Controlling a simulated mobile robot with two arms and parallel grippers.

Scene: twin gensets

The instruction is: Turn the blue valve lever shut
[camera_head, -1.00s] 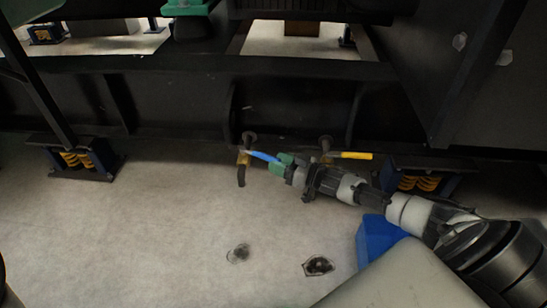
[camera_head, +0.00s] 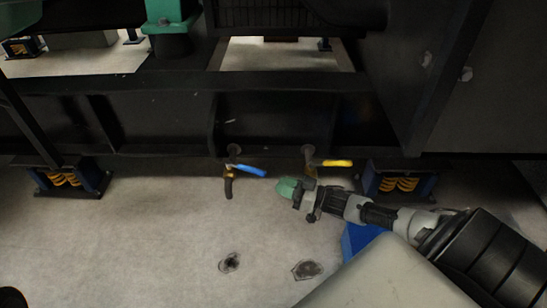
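The blue valve lever (camera_head: 249,170) points right and slightly down from its brass valve (camera_head: 230,174), on a pipe stub with a dark downturned outlet, low on the black frame. My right gripper (camera_head: 285,189), with green fingertips, is to the right of the lever's tip and a little lower in the picture. It looks apart from the lever and holds nothing that I can see. The gap between its fingers cannot be made out. My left gripper is not in view.
A second valve with a yellow lever (camera_head: 336,163) sits just right, above my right wrist. Spring mounts stand at left (camera_head: 68,181) and right (camera_head: 400,182). A blue block (camera_head: 358,238) is below my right arm. The floor (camera_head: 140,240) has two dark stained spots and is otherwise open.

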